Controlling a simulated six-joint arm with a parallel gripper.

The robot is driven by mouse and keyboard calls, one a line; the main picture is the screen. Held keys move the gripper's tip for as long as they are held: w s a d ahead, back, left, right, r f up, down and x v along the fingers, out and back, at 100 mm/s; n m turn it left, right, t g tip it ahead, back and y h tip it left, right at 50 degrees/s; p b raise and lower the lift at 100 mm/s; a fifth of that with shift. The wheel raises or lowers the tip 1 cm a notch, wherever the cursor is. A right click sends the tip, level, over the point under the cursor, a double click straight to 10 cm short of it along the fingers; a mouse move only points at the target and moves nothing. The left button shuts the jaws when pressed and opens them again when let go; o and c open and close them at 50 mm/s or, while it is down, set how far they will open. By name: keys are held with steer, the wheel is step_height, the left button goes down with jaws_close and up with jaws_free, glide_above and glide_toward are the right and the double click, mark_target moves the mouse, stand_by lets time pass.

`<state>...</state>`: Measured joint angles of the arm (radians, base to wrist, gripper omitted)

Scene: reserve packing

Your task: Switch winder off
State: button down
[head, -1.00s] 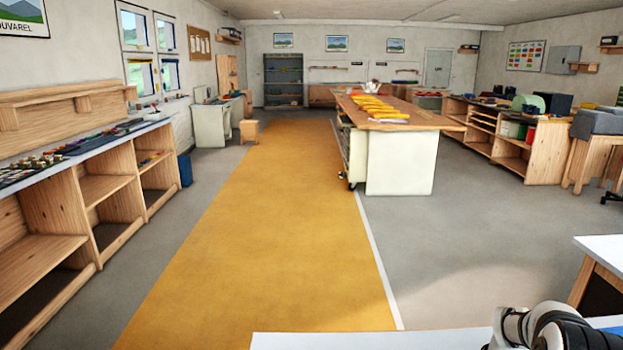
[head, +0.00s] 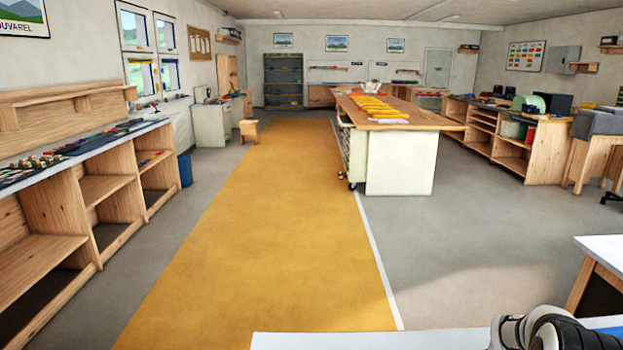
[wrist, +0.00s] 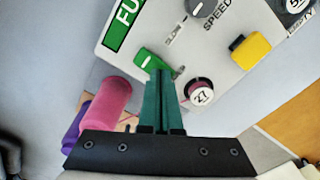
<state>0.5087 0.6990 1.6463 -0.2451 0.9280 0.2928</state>
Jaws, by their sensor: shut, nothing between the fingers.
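The winder's pale grey panel (wrist: 222,72) fills the upper middle of the wrist view. On it is a green switch (wrist: 150,62) marked with a white line. A grey knob (wrist: 200,8) labelled SPEED and a yellow button (wrist: 250,50) are also on the panel. My gripper (wrist: 160,74) is shut and empty, its green fingers together. The fingertips are at the lower right edge of the green switch in the picture; I cannot tell whether they touch it. The winder is not seen in the head view.
A pink roll (wrist: 108,100) and a purple roll (wrist: 73,125) lie left of the fingers. A round piece tagged 27 (wrist: 201,96) is close on their right. In the head view, a pale worktop (head: 330,341) is at the bottom edge, with open floor (head: 240,250) beyond.

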steer(key=shift+f, duration=0.3)
step_height(320, 180, up, 7)
steer(key=shift+f, duration=0.1)
stand_by(0.5)
